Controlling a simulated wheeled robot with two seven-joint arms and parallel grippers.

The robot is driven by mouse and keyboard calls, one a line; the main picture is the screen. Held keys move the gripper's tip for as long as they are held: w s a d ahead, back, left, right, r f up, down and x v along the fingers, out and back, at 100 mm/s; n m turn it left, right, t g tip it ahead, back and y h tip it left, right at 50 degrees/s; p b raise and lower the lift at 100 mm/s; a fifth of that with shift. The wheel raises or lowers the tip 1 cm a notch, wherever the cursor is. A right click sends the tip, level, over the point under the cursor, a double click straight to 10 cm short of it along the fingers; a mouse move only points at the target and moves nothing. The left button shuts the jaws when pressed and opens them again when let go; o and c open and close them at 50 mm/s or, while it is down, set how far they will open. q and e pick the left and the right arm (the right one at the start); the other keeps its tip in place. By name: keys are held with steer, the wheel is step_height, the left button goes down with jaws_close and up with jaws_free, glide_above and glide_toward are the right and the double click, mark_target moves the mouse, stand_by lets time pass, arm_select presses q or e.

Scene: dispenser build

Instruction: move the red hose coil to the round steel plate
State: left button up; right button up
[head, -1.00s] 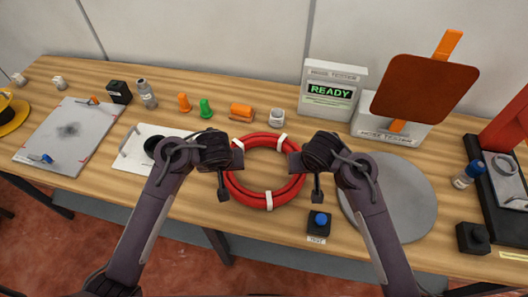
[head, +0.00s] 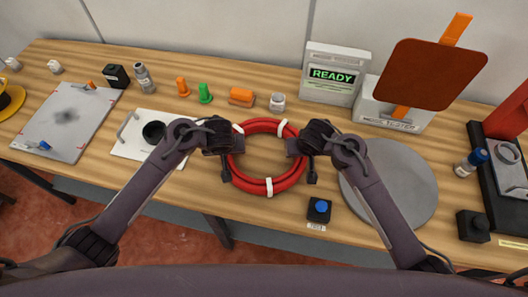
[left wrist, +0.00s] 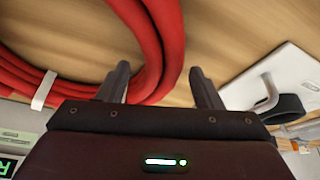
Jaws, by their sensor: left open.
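The red hose coil (head: 268,186), bound with white bands, lies flat on the wooden table in the head view. The round steel plate (head: 405,195) is a grey disc to its right, partly behind my right arm. My left gripper (head: 226,166) is open at the coil's left side. In the left wrist view the coil's red tubes (left wrist: 150,45) run by the left finger and partly into the gap between the open fingers (left wrist: 160,82). My right gripper (head: 310,165) is at the coil's right side; its finger opening is not clear.
A black box with a blue button (head: 319,209) stands in front, between coil and plate. Behind are an orange part (head: 241,97), a small white-grey cup (head: 277,102) and a tester reading READY (head: 331,75). A white board (head: 135,150) lies to the left.

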arm_select(q)
steer(key=shift+x, duration=1.05)
arm_select(e)
steer(key=shift+x, duration=1.05)
arm_select(q)
jaws_close()
arm_select(e)
jaws_close()
arm_select(q)
steer(key=shift+r, duration=0.1)
arm_select(e)
steer(key=shift+r, duration=0.15)
